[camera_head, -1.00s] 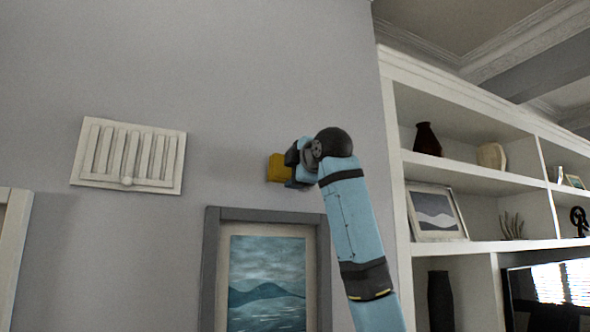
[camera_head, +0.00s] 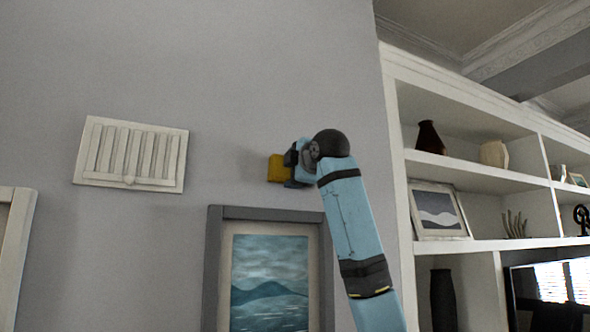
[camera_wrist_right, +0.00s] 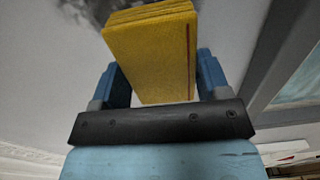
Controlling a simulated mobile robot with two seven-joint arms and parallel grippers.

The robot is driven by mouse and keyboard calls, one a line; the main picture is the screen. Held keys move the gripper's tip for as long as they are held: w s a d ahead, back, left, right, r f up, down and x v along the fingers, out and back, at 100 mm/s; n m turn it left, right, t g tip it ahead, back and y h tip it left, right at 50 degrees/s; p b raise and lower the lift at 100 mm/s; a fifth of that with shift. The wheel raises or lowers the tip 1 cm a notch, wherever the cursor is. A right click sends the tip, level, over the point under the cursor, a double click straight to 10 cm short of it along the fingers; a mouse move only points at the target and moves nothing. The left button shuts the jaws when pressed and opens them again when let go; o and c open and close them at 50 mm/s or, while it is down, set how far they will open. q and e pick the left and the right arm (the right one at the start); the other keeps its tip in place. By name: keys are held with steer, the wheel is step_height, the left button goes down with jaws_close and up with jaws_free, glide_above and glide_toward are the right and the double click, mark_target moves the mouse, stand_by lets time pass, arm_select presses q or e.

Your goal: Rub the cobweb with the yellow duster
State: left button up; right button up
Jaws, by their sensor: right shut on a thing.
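The yellow duster (camera_head: 276,168) is a yellow block held at the end of my right arm, close against the grey wall above a framed picture. In the right wrist view the duster (camera_wrist_right: 150,50) sits between the two blue fingers of my right gripper (camera_head: 291,170), which is shut on it. I cannot make out the cobweb in the head view. My left gripper is not in view.
A white slatted vent (camera_head: 131,154) is on the wall to the left. A framed seascape (camera_head: 270,280) hangs just below my right gripper. White shelves (camera_head: 480,178) with vases and a framed picture stand at the right. The wall between vent and gripper is clear.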

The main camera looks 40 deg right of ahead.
steer(key=s+d+r, duration=0.1)
steer(key=d, duration=0.5)
steer(key=s+d+r, duration=0.2)
steer(key=d, duration=0.3)
steer(key=shift+s+d+r, duration=0.15)
steer(key=shift+s+d, duration=0.1)
steer(key=shift+d, duration=0.1)
stand_by(5.1)
steer(key=shift+a, duration=0.1)
